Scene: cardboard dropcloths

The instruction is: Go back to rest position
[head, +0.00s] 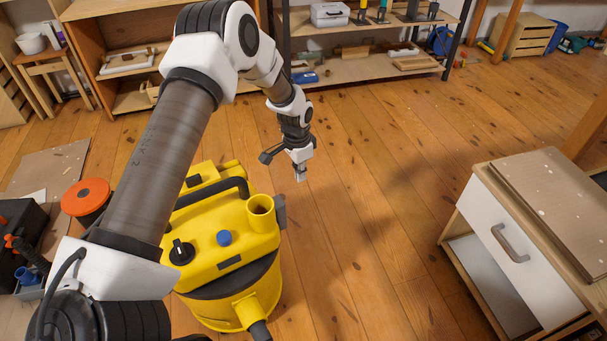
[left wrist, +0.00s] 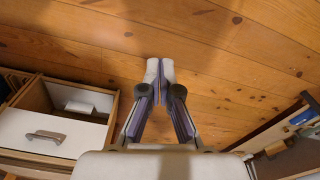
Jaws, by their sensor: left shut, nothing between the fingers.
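My left gripper (head: 300,174) hangs at the end of my left arm, above the wooden floor and just beyond the yellow vacuum cleaner. Its fingers point down. In the left wrist view its fingertips (left wrist: 159,72) are together with nothing between them, over bare floorboards. My right gripper does not show in either view.
A yellow vacuum cleaner (head: 232,280) stands close in front, partly behind my arm. A white-drawer cabinet (head: 510,243) with cardboard (head: 560,205) on top stands at right. Shelves (head: 370,71) line the back. The floor (head: 375,190) between is clear.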

